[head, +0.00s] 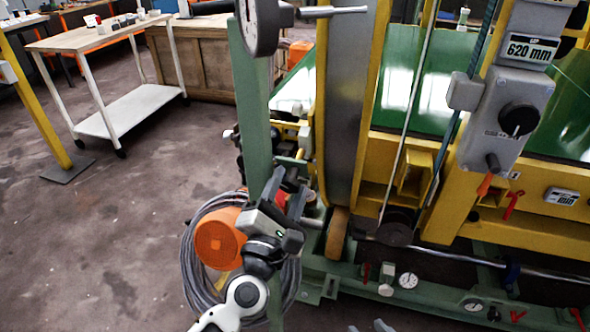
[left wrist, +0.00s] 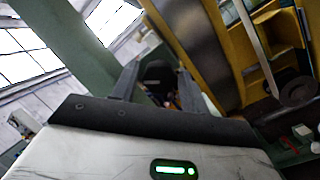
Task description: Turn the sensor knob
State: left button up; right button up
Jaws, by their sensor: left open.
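My left gripper (head: 288,190) is open beside the green post of the machine, with its fingers pointing up and to the right. In the left wrist view, a dark rounded part (left wrist: 158,72) shows beyond and between the two open fingers (left wrist: 155,85). It looks knob-like, but I cannot tell whether it is the sensor knob or whether the fingers touch it. A black round knob (head: 518,118) sits on the grey box at the upper right, away from the left gripper. Two grey tips of my right gripper (head: 369,327) show at the bottom edge; the rest is cut off.
The green post (head: 252,120) and yellow machine frame (head: 440,225) stand close to the left gripper. A coiled grey hose (head: 192,255) and an orange round part (head: 220,238) are beside my left arm. Dials and red levers line the green base. Open floor lies to the left.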

pick_arm(q)
jog(key=shift+w+d+r, duration=0.15)
jog(key=shift+w+d, duration=0.05)
jog(key=shift+w, duration=0.35)
pick_arm(e)
jog(key=shift+w+d+r, duration=0.1)
jog(key=shift+w, duration=0.2)
pick_arm(q)
jog(key=c, duration=0.7)
pick_arm(e)
jog(key=shift+r, duration=0.15)
